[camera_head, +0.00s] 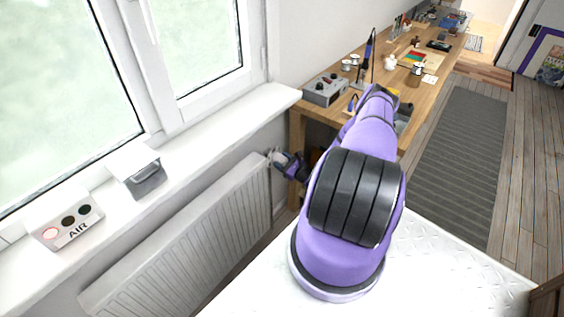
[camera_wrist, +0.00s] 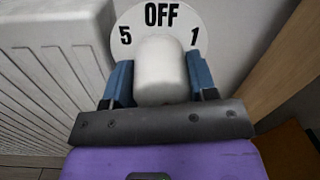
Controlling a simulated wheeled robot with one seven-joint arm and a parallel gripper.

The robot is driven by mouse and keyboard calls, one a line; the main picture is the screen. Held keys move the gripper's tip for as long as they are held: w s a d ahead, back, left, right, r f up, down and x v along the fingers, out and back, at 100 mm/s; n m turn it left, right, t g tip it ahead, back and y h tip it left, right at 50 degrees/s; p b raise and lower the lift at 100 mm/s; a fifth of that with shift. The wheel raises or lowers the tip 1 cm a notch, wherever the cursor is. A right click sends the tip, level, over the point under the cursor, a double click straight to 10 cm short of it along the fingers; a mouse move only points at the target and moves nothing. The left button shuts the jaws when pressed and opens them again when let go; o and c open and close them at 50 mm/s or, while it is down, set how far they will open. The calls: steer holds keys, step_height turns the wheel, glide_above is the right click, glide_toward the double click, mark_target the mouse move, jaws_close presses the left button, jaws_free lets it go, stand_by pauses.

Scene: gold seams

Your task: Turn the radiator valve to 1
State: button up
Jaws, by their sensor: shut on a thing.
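The white radiator valve knob (camera_wrist: 161,72) stands in the middle of the wrist view, in front of a round white dial (camera_wrist: 160,14) marked 5, OFF and 1. OFF is at the top, 5 at the left and 1 at the right. My gripper (camera_wrist: 161,85) is shut on the knob, with one blue finger on each side. No pointer mark shows on the knob, so I cannot tell its setting. In the head view my gripper (camera_head: 279,160) is small at the radiator's far end, and the valve is barely visible there.
The white radiator (camera_head: 190,240) runs under the window sill (camera_head: 215,125); its ribs fill the left of the wrist view. A wooden workbench (camera_head: 300,130) with tools stands just right of the valve.

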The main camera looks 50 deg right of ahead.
steer(key=n, duration=0.7)
steer(key=shift+f+n+y, duration=0.1)
steer(key=shift+n+y, duration=0.2)
steer(key=shift+n, duration=0.1)
steer(key=n, duration=0.6)
steer(key=shift+f+y, duration=0.1)
steer(key=shift+y, duration=0.3)
steer(key=shift+n, duration=0.4)
steer(key=o, duration=0.9)
steer(key=s, duration=0.7)
steer(key=s+d, duration=0.1)
steer(key=s, duration=0.2)
steer(key=shift+s+f, duration=0.25)
steer(key=shift+s, duration=0.15)
steer(key=shift+s, duration=0.1)
